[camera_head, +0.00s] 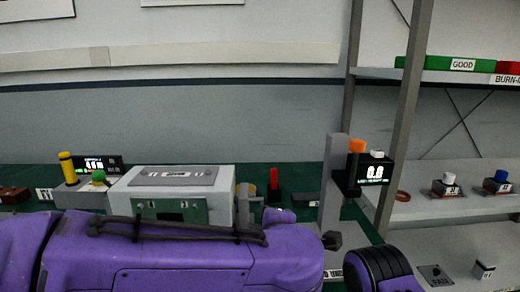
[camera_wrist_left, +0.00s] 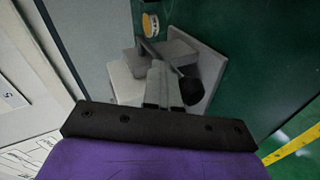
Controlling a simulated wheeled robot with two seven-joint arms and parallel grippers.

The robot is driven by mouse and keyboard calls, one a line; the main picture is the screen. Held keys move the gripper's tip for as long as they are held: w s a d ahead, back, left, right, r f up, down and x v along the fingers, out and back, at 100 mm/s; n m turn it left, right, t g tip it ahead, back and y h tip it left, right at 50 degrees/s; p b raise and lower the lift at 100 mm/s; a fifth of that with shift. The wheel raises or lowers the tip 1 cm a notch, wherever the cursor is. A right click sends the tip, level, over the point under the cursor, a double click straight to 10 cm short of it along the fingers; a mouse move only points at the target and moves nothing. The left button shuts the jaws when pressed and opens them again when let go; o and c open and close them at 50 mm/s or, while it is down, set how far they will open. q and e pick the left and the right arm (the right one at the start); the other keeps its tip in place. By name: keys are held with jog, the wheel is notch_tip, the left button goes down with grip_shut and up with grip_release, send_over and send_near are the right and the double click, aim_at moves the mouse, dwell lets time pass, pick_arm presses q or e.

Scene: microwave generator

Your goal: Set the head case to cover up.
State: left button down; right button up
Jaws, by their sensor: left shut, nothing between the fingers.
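A tall grey plate (camera_head: 334,180) stands upright right of the grey generator box, with a black knob (camera_head: 332,240) low beside it. It may be the head case's cover; I cannot tell for sure. In the left wrist view, a grey plate (camera_wrist_left: 211,65), grey blocks (camera_wrist_left: 180,52) and a black round knob (camera_wrist_left: 191,91) lie around my left gripper (camera_wrist_left: 162,70). The gripper is shut and empty, its fingers among these parts; contact is unclear. In the head view my purple arm hides the lower part of the case. My right gripper is not in view.
The generator box (camera_head: 180,178) has a green front panel. A red switch (camera_head: 273,180), a black display (camera_head: 373,172) with an orange knob and a black meter (camera_head: 97,164) stand on the green bench. A shelf rack (camera_head: 450,207) holds small parts at right.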

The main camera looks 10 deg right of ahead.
pick_arm(q)
jog(key=shift+s+f, duration=0.15)
jog(key=shift+f, duration=0.35)
notch_tip(320, 180, up, 5)
jog(key=p, duration=0.6)
jog(key=b+v, duration=0.2)
jog(key=v, duration=0.7)
jog(key=shift+s+d+f, duration=0.2)
jog(key=shift+s+d, duration=0.15)
jog(key=shift+s, duration=0.2)
jog(key=shift+a, duration=0.1)
